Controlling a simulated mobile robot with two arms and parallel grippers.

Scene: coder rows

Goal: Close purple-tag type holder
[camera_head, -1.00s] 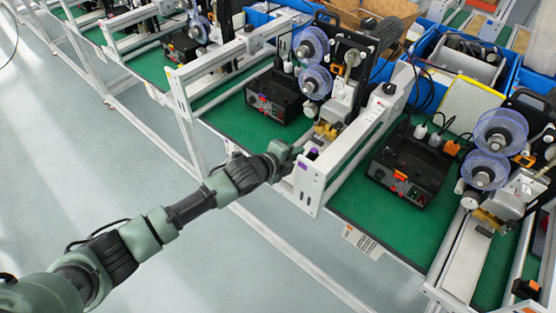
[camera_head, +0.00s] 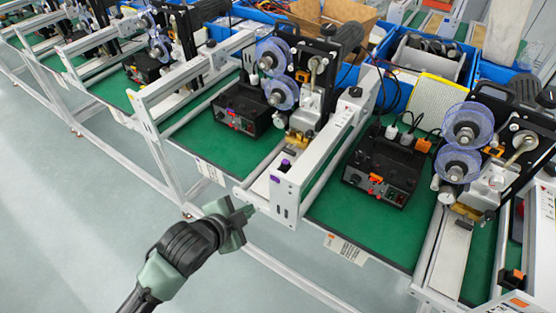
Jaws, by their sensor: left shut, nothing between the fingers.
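I cannot tell for sure whether the holder is fully closed. My left gripper (camera_head: 240,212) is below and left of the holder's front end, in front of the table edge, apart from the holder. It is shut and empty. My right gripper is not in view.
A black control box (camera_head: 243,112) sits left of the holder and another (camera_head: 385,170) right of it. An orange-tag machine (camera_head: 513,277) is at the far right. Blue bins (camera_head: 410,78) stand behind. The green tabletop (camera_head: 335,212) and the floor in front have free room.

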